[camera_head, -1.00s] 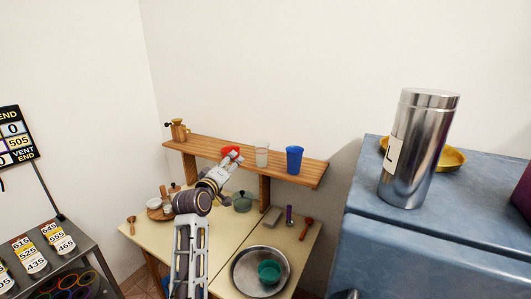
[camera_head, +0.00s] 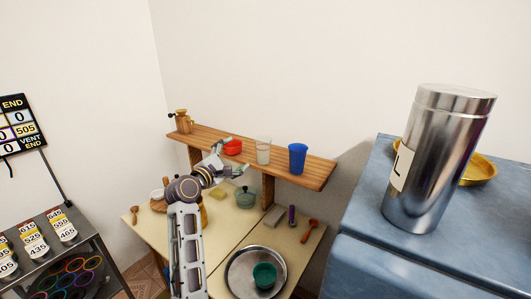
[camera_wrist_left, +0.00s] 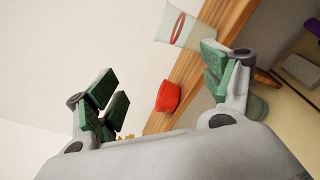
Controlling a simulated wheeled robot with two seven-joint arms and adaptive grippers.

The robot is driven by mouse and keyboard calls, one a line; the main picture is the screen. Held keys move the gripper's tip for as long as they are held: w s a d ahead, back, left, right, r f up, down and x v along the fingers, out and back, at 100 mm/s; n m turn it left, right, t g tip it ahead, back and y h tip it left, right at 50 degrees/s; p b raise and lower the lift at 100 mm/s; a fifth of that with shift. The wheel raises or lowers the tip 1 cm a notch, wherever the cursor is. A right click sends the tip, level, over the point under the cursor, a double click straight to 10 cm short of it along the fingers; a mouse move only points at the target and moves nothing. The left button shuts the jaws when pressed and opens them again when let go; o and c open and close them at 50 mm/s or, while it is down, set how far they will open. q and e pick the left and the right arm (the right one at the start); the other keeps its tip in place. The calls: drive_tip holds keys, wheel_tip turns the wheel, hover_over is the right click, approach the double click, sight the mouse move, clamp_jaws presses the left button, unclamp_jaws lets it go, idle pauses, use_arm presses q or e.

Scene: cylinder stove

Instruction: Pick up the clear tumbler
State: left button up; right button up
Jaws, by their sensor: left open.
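The clear tumbler (camera_head: 263,151) stands upright on the wooden wall shelf, between a red bowl (camera_head: 232,147) and a blue cup (camera_head: 298,158). My left gripper (camera_head: 232,158) is open and empty, left of the tumbler and in front of the shelf by the red bowl. In the left wrist view my left gripper (camera_wrist_left: 160,76) has its green-padded fingers spread wide. The red bowl (camera_wrist_left: 168,96) lies between the fingers in that view.
Below, a table (camera_head: 225,240) carries a green pot (camera_head: 245,198), a metal pan (camera_head: 232,280) and utensils. A large steel canister (camera_head: 435,160) stands on a blue surface at right.

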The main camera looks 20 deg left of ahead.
sight(257, 145)
use_arm(q)
drive_tip(key=shift+d+r+n+h, duration=0.1)
drive_tip(key=shift+d+n+h, duration=0.3)
drive_tip(key=shift+n, duration=1.2)
drive_tip(key=shift+d+f+n+h, duration=0.1)
drive_tip(key=shift+d+n+h, duration=0.25)
drive_tip(key=shift+n, duration=1.25)
drive_tip(key=shift+d+r+n+h, duration=0.1)
drive_tip(key=shift+d+n+h, duration=0.25)
drive_tip(key=shift+n, duration=1.25)
use_arm(e)
drive_tip(key=shift+w+t, duration=0.4)
drive_tip(key=shift+w, duration=0.4)
use_arm(q)
drive_tip(key=shift+d, duration=0.1)
drive_tip(key=shift+w, duration=0.2)
drive_tip(key=shift+w+d, duration=0.2)
drive_tip(key=shift+w, duration=1.1)
drive_tip(key=shift+w+d, duration=0.15)
drive_tip(key=shift+w, duration=1.15)
drive_tip(key=shift+w+d, duration=0.2)
drive_tip(key=shift+w, duration=1.35)
use_arm(e)
drive_tip(key=shift+s+a+r, duration=0.1)
drive_tip(key=shift+a+r, duration=0.1)
drive_tip(key=shift+a, duration=0.05)
drive_tip(key=shift+s, duration=0.1)
use_arm(q)
drive_tip(key=shift+w+d, duration=0.1)
